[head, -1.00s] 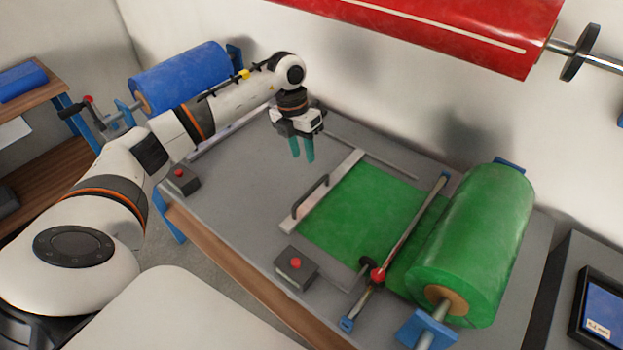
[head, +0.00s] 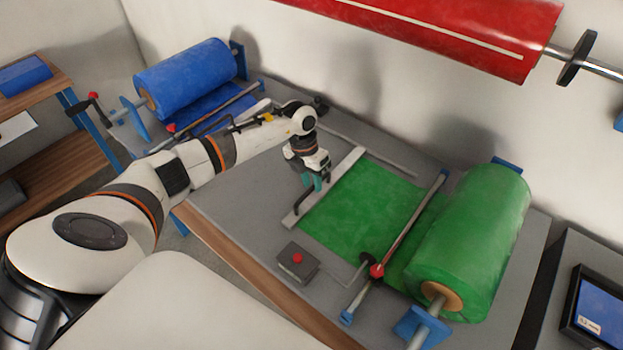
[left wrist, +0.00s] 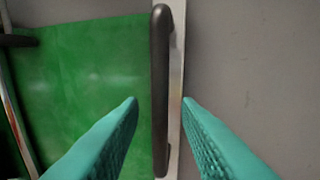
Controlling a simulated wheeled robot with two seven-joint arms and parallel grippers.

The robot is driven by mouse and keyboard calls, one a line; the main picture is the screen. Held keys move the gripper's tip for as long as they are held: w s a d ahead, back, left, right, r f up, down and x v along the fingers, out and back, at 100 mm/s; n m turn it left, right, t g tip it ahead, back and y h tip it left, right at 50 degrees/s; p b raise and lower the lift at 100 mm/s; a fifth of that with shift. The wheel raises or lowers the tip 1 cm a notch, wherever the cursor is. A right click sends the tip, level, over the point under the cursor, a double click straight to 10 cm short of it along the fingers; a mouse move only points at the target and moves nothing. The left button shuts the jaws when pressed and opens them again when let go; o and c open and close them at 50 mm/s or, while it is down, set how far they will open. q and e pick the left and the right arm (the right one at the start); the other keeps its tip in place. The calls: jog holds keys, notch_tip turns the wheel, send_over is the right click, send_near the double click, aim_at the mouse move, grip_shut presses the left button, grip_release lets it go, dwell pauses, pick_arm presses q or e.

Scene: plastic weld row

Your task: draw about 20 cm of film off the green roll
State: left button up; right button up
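The green roll (head: 470,245) sits on a spindle at the right of the bench. Green film (head: 365,215) lies flat from it to a pale metal bar (head: 350,160) at its left edge; the film also shows in the left wrist view (left wrist: 80,80). The bar carries a dark handle (left wrist: 160,70), partly hidden by my gripper in the head view. My left gripper (head: 314,187) is open over the handle. In the left wrist view its teal fingers lie either side of the handle, apart from it; the height gap is hard to tell. My right gripper is out of view.
A rod with a red knob (head: 376,271) crosses the film near the roll. A grey box with a red button (head: 297,260) stands at the bench front. A blue roll (head: 185,78) is at the back left, a red roll (head: 450,30) above, a screen (head: 597,312) at right.

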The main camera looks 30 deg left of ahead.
pick_arm(q)
grip_shut()
jog(key=a+b, duration=0.2)
jog(key=a, duration=0.1)
jog(key=shift+w, duration=0.2)
jog(key=shift+a, duration=0.15)
jog(key=shift+o, duration=0.8)
grip_release()
jog(key=shift+r, duration=0.1)
